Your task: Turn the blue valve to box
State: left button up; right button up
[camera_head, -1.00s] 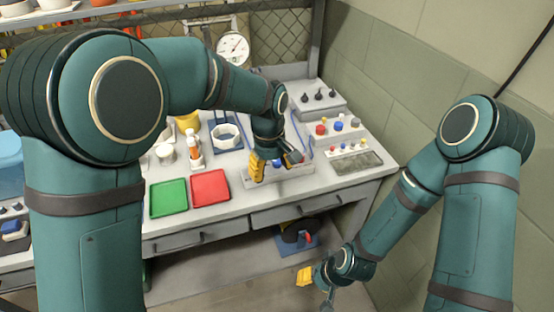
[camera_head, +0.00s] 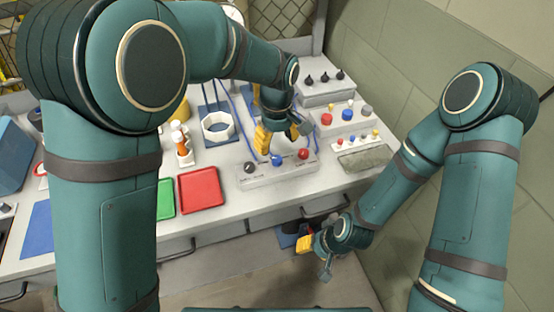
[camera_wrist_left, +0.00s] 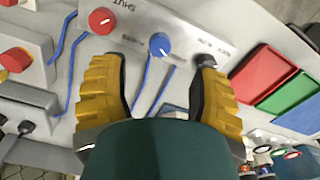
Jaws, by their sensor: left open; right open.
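The blue valve (camera_head: 277,160) is the middle knob on a low grey panel (camera_head: 270,180), between a black knob (camera_head: 249,167) and a red knob (camera_head: 303,154). My left gripper (camera_head: 281,143) is open and empty just behind and above the panel. In the left wrist view the blue valve (camera_wrist_left: 160,45) shows between and beyond the spread yellow fingers of the left gripper (camera_wrist_left: 158,75), with no contact visible. "SHUT" is printed near the red knob (camera_wrist_left: 102,20); other labels are too small to read. My right gripper (camera_head: 315,256) is open and empty, low before the bench front.
A red tray (camera_head: 200,188) and a green tray (camera_head: 166,198) lie left of the panel. A knob box (camera_head: 345,117) and a black-switch box (camera_head: 325,88) stand behind right. A white hexagonal ring (camera_head: 218,126) and blue cables are behind. A wall bounds the right side.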

aim_at(277, 158)
pick_arm(q)
notch_tip(277, 158, down, 7)
jog(key=shift+r+b, duration=0.1)
jog(key=shift+b, duration=0.55)
jog(key=shift+c, duration=0.4)
grip_shut()
